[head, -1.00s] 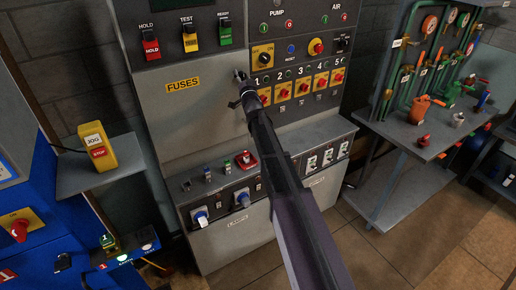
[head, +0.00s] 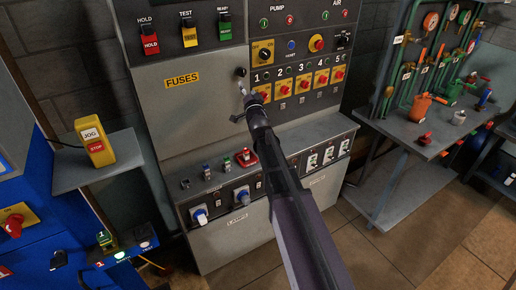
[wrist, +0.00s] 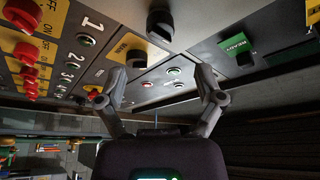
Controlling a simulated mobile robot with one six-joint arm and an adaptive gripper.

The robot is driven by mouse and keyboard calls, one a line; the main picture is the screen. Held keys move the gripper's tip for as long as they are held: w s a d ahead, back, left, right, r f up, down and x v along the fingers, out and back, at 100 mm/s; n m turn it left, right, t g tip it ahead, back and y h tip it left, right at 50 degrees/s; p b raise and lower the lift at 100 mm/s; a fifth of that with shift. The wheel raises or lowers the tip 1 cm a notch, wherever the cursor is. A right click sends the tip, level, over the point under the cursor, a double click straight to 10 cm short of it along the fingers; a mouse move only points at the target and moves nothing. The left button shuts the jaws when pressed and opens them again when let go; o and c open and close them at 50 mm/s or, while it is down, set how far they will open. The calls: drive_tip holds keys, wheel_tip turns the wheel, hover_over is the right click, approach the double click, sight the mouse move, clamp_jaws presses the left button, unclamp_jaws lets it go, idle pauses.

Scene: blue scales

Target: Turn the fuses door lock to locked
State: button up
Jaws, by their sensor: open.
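The fuses door is the grey panel (head: 195,115) with the yellow FUSES label (head: 182,80). Its lock is a small black knob (head: 241,72) at the door's right edge. In the wrist view the lock (wrist: 160,25) shows large and dark near the top, beyond the fingertips. I cannot tell which way it is turned. My gripper (head: 239,102) is open and empty, just below the lock in the head view. In the wrist view its two fingers (wrist: 160,80) are spread wide, with nothing between them and apart from the lock.
A ledge with plugs and a red button (head: 246,158) juts out below. A pipe bench (head: 425,140) stands at right, a JOG/STOP box (head: 92,142) at left.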

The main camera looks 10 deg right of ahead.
drive_tip(key=s+f+n+g+b, duration=0.1)
drive_tip(key=s+f+g, duration=0.4)
drive_tip(key=f, duration=0.4)
drive_tip(key=s+d+f+n+g+h+b, duration=0.1)
drive_tip(key=s+f+n+g, duration=0.1)
drive_tip(key=s+f+g, duration=0.2)
drive_tip(key=shift+s+f+n+g+h, duration=0.35)
drive_tip(key=shift+s+f, duration=1.4)
drive_tip(key=shift+f, duration=0.65)
drive_tip(key=s+f+n+g, duration=0.2)
drive_tip(key=s+f+g, duration=0.2)
drive_tip(key=s, duration=0.7)
drive_tip(key=s+a+f+n+g, duration=0.1)
drive_tip(key=s+f+n+g, duration=0.2)
drive_tip(key=s+g, duration=0.4)
drive_tip(key=s+f+y, duration=0.1)
drive_tip(key=s, duration=0.4)
drive_tip(key=shift+s+f, duration=0.2)
drive_tip(key=shift+f, duration=0.1)
drive_tip(key=shift+a+n+g, duration=0.1)
drive_tip(key=shift+n+g, duration=0.15)
